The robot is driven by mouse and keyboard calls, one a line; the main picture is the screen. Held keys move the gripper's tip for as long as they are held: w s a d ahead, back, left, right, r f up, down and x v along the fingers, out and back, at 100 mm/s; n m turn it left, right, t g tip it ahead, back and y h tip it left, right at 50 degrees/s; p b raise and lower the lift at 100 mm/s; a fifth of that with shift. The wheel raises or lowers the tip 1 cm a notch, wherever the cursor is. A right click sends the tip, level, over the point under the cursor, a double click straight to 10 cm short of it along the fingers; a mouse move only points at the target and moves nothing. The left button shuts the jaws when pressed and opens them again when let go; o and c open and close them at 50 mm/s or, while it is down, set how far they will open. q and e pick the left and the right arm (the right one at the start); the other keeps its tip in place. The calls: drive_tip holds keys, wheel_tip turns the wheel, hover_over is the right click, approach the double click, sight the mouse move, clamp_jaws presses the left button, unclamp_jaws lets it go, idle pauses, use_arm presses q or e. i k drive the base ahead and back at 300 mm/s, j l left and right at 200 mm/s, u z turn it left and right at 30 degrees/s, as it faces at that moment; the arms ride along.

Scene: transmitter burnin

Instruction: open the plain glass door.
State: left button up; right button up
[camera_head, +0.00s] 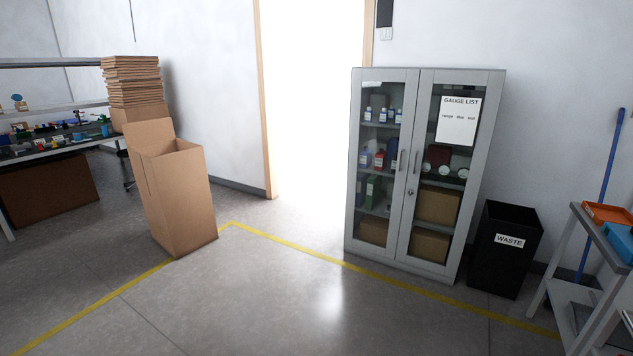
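A grey metal cabinet with two glass doors stands against the back wall, right of the bright doorway. Its left door (379,182) has plain glass with no sheet on it. Its right door (433,215) carries a white sheet headed GAUGE LIST (458,121). Both doors look shut. Each has a vertical handle near the middle seam: the left door's handle (402,161) and the right door's handle (416,162). A lock shows below the right handle. Bottles and boxes stand on the shelves behind the glass. Neither of my grippers shows in the head view.
A black WASTE bin (507,262) stands right of the cabinet. A cart (585,275) with orange and blue trays is at the right edge. A tall open carton (178,205) stands left. A yellow floor line (390,281) runs before the cabinet; the floor there is clear.

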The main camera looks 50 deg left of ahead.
sight(410, 77)
drive_tip(key=u, duration=1.25)
drive_tip(key=i+l, duration=0.2)
drive_tip(key=i, duration=0.2)
drive_tip(key=i+l+z, duration=0.1)
drive_tip(key=i, duration=0.3)
drive_tip(key=l, duration=0.1)
